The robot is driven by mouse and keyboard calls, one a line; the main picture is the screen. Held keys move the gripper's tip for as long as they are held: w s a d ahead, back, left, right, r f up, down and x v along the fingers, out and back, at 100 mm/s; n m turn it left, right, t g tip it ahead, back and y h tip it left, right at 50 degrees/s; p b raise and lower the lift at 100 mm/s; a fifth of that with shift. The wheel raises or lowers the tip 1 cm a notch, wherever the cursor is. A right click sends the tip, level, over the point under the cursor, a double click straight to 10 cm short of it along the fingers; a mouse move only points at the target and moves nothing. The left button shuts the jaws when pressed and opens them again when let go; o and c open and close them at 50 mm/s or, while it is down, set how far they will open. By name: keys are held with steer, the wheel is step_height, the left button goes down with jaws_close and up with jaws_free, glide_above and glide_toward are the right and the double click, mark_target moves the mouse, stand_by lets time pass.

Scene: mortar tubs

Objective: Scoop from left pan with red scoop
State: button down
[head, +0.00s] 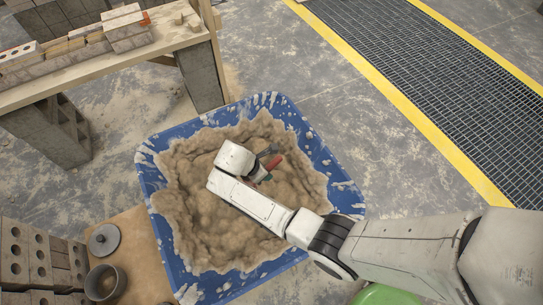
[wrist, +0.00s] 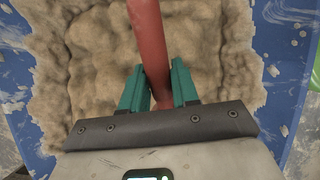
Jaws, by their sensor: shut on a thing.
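A blue tub (head: 160,205) full of lumpy tan mortar (head: 205,235) stands on the floor in the middle of the head view. My gripper (head: 264,172) is over the mortar inside the tub's outline. In the wrist view, the green fingers of my gripper (wrist: 160,90) are closed on the red handle of the scoop (wrist: 148,45). The red handle also shows as a small piece in the head view (head: 273,162). The scoop's far end is out of the wrist frame, and I cannot tell whether it touches the mortar.
A wooden plank (head: 110,69) on blocks carries bricks (head: 60,50) at upper left. A grey pot (head: 104,283) and a round lid (head: 103,239) sit at lower left, beside stacked blocks (head: 35,255). A green round thing (head: 385,295) shows at the bottom. A yellow-edged grate (head: 440,80) lies right.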

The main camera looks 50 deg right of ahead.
mark_target(271, 170)
steer(key=s+r+n+p, duration=0.1)
steer(key=s+d+r+n+t+h+p, duration=0.1)
steer(key=r+n+p, duration=0.1)
steer(key=shift+n+t, duration=0.3)
steer(key=shift+s+d+n+t+p, duration=0.15)
steer(key=shift+n+t+p, duration=0.15)
steer(key=shift+n+p, duration=0.1)
step_height(271, 170, down, 19)
steer(key=a+y+b, duration=0.1)
steer(key=a+b, duration=0.1)
steer(key=b, duration=1.7)
steer(key=shift+s+a, duration=1)
steer(key=shift+a, duration=2.6)
step_height(271, 170, up, 13)
steer(key=g+y+p, duration=0.1)
steer(key=y+p, duration=0.4)
steer(key=p, duration=1.2)
steer(key=shift+g+y, duration=0.3)
steer(key=shift+y, duration=0.1)
